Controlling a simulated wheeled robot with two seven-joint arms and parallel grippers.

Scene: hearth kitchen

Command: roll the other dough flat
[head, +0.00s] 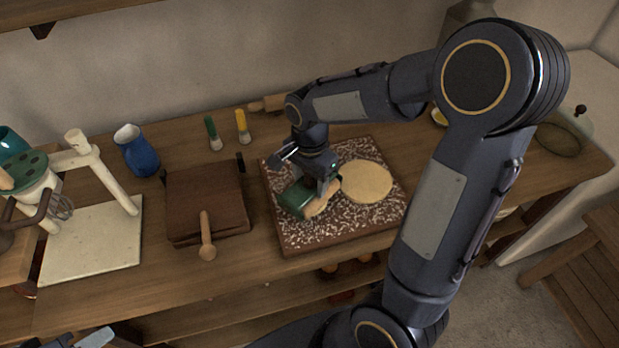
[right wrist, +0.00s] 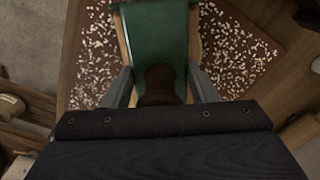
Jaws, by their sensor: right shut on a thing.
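The speckled board (head: 285,243) lies on the wooden worktop. A flat, round, pale dough (head: 367,181) lies on its right half. My right gripper (head: 318,178) is over the left half, shut on the brown knob (right wrist: 160,84) of a green tool (head: 296,198). In the right wrist view the tool's green curved face (right wrist: 155,35) has pale edges on both sides. A pale patch (head: 322,204) shows beside the tool; I cannot tell whether it is dough or the tool's side. What lies under the tool is hidden. Part of my left gripper (head: 75,340) shows at the bottom left edge.
A brown box-like thing (head: 205,198) with a wooden handle stands left of the board. A rolling pin (head: 267,104), two brushes (head: 243,127) and a blue jug (head: 137,152) stand or lie further back. A pale stand (head: 92,243) is at the left.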

